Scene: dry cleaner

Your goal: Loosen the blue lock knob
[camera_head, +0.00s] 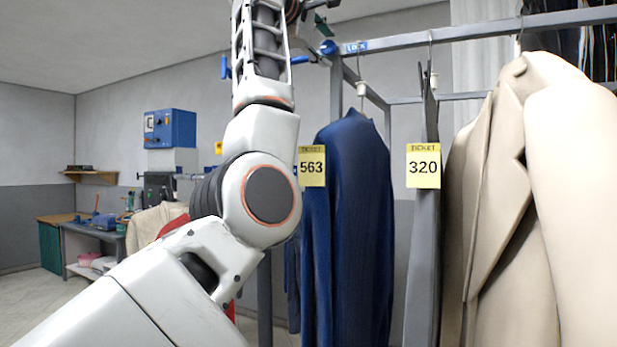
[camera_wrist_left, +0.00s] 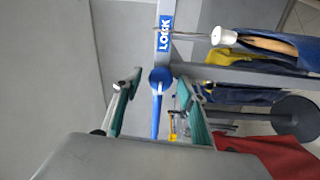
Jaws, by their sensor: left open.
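The blue lock knob (camera_wrist_left: 160,80) sits at the end of the grey rail, beside the blue LOCK label (camera_wrist_left: 166,32), in the left wrist view. A long blue lever hangs from its round hub toward my palm. My left gripper (camera_wrist_left: 156,92) is open, with one teal-padded finger on each side of the knob; visible gaps separate both from the lever. In the head view, my left arm rises through the middle and its gripper (camera_head: 320,26) is partly cut off near the LOCK label (camera_head: 357,46). My right gripper is out of view.
A blue machine (camera_head: 170,128) and work table are farther back left.

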